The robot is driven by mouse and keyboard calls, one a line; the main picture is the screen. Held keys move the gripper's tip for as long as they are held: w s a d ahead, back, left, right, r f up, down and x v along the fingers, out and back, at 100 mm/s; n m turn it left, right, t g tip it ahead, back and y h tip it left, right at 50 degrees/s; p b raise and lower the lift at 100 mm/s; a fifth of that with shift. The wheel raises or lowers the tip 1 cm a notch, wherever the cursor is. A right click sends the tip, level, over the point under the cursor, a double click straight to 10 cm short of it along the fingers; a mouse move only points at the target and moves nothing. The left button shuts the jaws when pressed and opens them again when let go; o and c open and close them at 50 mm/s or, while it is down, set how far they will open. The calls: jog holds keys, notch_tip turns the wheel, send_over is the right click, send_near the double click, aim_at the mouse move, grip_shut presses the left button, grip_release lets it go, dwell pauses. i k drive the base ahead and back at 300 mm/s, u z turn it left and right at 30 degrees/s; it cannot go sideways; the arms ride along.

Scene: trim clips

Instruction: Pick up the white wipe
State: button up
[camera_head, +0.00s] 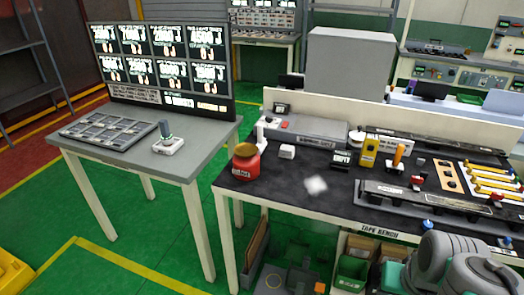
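The white wipe (316,185) is a small, pale, soft-edged patch lying on the dark top of the bench (285,195), right of a red jar with a dark yellow-brown lid (246,163). Nothing covers the wipe. A grey and green part of my arm shows at the bottom right, well apart from the wipe. My gripper's fingers are not in view.
A small white block (287,151) and a dark labelled box (342,160) stand behind the wipe. A yellow bottle (369,151) and a long dark fixture (430,203) are to the right. The bench top around the wipe is clear.

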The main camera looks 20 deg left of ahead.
aim_at(286, 152)
jog(key=u, duration=0.9)
jog(key=i, duration=0.8)
jog(key=u, duration=0.75)
jog(key=i, duration=0.75)
jog(key=u, duration=0.05)
